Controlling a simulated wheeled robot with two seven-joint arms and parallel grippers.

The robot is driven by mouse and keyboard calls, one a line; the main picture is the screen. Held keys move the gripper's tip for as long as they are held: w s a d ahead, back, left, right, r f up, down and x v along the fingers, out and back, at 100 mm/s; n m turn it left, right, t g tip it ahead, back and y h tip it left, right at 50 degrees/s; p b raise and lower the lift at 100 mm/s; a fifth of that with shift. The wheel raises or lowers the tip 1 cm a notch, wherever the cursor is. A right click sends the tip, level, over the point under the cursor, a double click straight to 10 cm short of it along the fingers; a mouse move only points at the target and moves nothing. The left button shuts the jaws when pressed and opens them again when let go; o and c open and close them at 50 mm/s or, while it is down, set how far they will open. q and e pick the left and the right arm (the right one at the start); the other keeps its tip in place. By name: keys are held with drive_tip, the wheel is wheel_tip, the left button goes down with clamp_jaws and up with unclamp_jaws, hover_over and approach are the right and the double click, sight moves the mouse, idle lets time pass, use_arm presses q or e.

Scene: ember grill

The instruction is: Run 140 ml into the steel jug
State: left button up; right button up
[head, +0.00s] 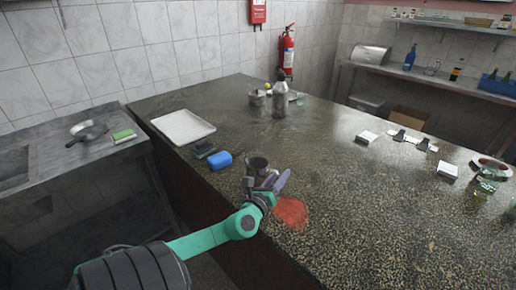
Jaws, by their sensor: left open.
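A dark grey metallic cup-like vessel (257,162), which looks like the steel jug, stands on the speckled counter near its front edge. My left gripper (266,182) is in front of it with its fingers spread apart. The gripper hides the vessel's lower part, and I cannot tell whether they touch. I see nothing held between the fingers. No tap or dispenser can be made out clearly. My right gripper is not in view.
A blue block (220,160) and a small dark item (204,149) lie left of the vessel, with a white tray (183,127) beyond. A grey bottle (280,99) stands farther back. A red patch (291,212) lies right of my gripper. The counter's middle is clear.

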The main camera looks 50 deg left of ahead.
use_arm(q)
drive_tip(key=shift+w+f, duration=0.1)
drive_tip(key=shift+w, duration=0.05)
clamp_jaws()
idle(1.3)
